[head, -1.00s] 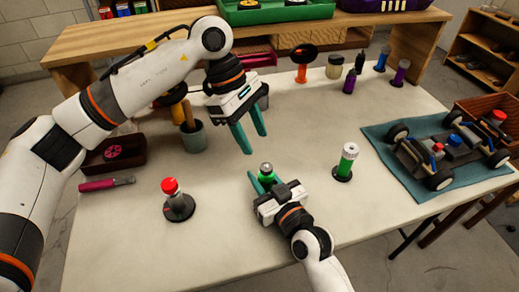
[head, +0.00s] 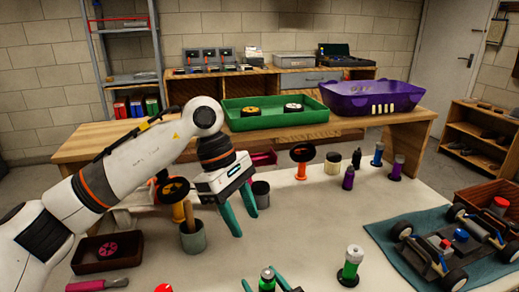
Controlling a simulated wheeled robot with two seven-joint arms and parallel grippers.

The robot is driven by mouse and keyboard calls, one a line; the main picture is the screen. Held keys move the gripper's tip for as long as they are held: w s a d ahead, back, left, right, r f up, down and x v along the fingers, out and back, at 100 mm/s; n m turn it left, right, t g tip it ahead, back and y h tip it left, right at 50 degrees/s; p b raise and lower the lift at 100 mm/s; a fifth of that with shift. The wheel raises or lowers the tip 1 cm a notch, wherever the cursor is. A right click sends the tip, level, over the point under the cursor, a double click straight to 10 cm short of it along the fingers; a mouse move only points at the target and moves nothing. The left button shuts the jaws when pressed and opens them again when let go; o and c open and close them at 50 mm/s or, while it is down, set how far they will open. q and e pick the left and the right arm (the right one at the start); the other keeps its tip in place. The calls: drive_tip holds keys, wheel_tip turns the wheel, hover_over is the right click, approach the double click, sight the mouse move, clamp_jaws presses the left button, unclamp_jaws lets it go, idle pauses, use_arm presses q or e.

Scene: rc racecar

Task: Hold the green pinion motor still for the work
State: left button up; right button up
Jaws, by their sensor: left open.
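I cannot tell for sure which is the green pinion motor. My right gripper (head: 264,285) is at the bottom edge, with fingers on both sides of the dark-topped green cylinder; whether they press on it cannot be seen. My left gripper (head: 240,212) is open and empty, pointing down above the table, behind and left of that cylinder.
A grey cup (head: 193,238) and a brown tray (head: 107,254) are at left. A car chassis (head: 437,250) lies on a blue mat (head: 387,233) at right. Several bottles and spools stand at the back. A green bin (head: 275,121) and purple basket (head: 372,100) sit on the rear bench (head: 89,140).

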drive_tip(key=shift+s, duration=0.1)
drive_tip(key=v, duration=1.2)
